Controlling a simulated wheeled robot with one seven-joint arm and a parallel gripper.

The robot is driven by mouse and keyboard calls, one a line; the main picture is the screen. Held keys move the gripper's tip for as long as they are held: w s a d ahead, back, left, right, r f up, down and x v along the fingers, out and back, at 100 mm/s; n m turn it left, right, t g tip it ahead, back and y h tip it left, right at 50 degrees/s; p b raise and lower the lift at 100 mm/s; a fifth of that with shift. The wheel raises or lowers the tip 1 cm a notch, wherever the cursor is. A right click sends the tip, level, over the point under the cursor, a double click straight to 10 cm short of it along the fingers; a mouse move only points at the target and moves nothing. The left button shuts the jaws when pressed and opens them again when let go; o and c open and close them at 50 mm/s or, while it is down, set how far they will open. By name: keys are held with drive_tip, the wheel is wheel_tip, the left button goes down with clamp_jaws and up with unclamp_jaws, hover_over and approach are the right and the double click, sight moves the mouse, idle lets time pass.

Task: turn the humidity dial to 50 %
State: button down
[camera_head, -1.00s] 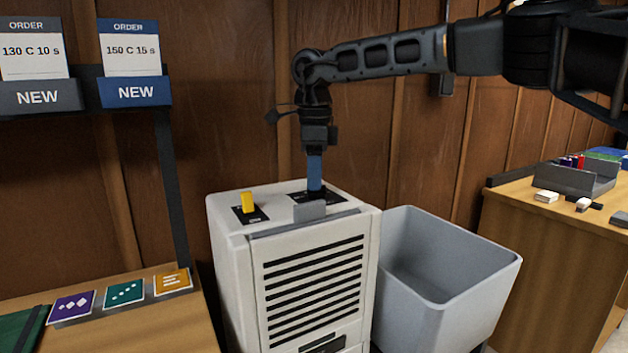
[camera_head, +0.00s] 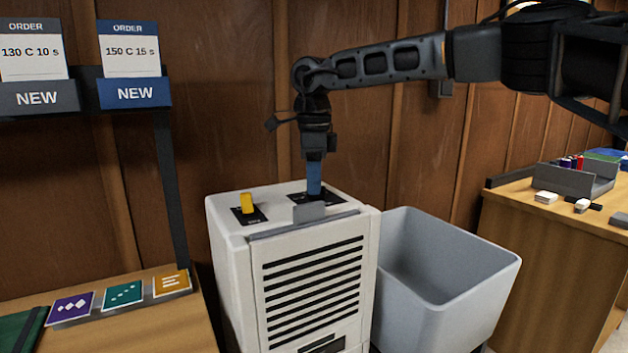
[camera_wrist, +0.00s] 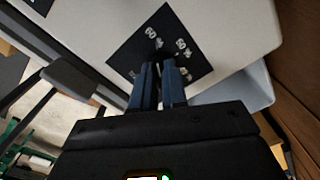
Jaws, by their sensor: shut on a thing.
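The white dehumidifier-like cabinet (camera_head: 230,238) stands against the wood wall. On its top is a black dial plate (camera_head: 333,198); in the wrist view the plate (camera_wrist: 130,50) shows printed percent marks, with two that look like 60 % and 50 %. My gripper (camera_head: 315,192) points straight down onto this plate. Its blue fingers (camera_wrist: 158,90) are shut on the humidity dial, which they almost wholly hide. Which mark the dial points to cannot be told.
A yellow switch (camera_head: 247,203) on its own black plate is left of the dial. A grey tab (camera_head: 309,212) stands in front of it. A grey bin (camera_head: 455,290) is right of the cabinet; wooden tables flank both sides.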

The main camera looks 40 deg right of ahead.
drive_tip(key=shift+m, duration=0.3)
drive_tip(key=m+p, duration=0.2)
drive_tip(key=m, duration=0.3)
drive_tip(key=shift+d+r, duration=0.1)
drive_tip(key=m+p, duration=0.1)
drive_tip(key=m, duration=0.5)
drive_tip(key=shift+d+p, duration=0.1)
drive_tip(key=shift+p, duration=0.25)
idle(0.4)
drive_tip(key=c, duration=1.2)
unclamp_jaws()
drive_tip(key=shift+o, duration=0.2)
drive_tip(key=shift+r, duration=3.8)
